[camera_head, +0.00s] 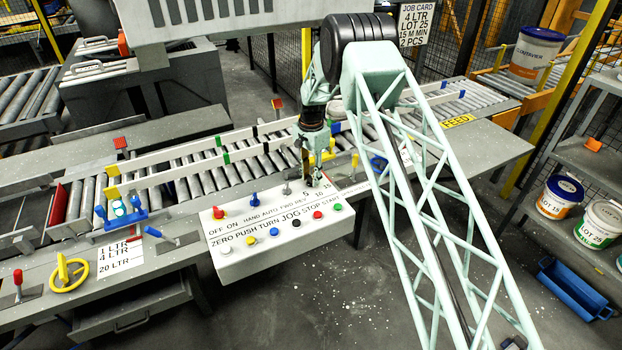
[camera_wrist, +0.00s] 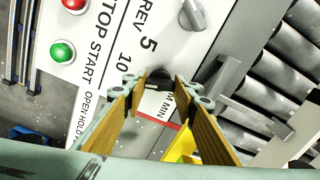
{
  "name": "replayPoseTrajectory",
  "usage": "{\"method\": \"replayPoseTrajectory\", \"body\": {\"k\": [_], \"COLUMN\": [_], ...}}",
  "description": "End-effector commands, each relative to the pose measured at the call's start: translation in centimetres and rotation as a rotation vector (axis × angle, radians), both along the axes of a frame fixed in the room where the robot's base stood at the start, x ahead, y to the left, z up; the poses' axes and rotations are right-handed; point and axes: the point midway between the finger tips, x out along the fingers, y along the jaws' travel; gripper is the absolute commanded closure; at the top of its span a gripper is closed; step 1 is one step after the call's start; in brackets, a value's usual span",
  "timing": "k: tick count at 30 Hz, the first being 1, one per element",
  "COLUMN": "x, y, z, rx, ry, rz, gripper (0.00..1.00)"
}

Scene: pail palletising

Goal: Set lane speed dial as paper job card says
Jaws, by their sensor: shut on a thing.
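The paper job card (camera_head: 416,25) hangs at the top of the head view and reads 4 LTR, LOT 25, 15 M MIN, 2 PCS. The control panel (camera_head: 278,258) has a speed scale marked 5, 10 and 15 at its back right. My gripper (camera_head: 319,181) is down at that scale. In the wrist view its two fingers (camera_wrist: 157,88) close around the dark lane speed dial (camera_wrist: 158,76), beside the printed 5, 10 and M MIN. The fingers hide much of the dial, so I cannot tell where it points. The 15 is hidden in the wrist view.
A grey selector knob (camera_wrist: 192,15) stands close to the dial. Red and green buttons (camera_wrist: 63,52) line the panel's front. The roller conveyor (camera_head: 190,180) runs behind the panel. Shelves with pails (camera_head: 558,196) stand at the right.

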Motion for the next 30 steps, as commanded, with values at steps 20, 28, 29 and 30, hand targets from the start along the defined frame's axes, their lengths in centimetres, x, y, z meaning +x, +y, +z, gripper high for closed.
{"method": "replayPoseTrajectory", "body": {"k": [20, 28, 29, 30], "x": [0.02, 0.00, 0.00, 0.01], "y": [-0.06, -0.07, -0.07, -0.08], "z": [-0.04, 0.01, 0.02, 0.03], "rx": [0.000, -0.001, -0.001, -0.001], "ry": [-0.001, -0.001, -0.001, -0.001], "rz": [0.528, 0.684, 0.695, 0.710], "gripper": [0.85, 0.85, 0.85, 0.85]}}
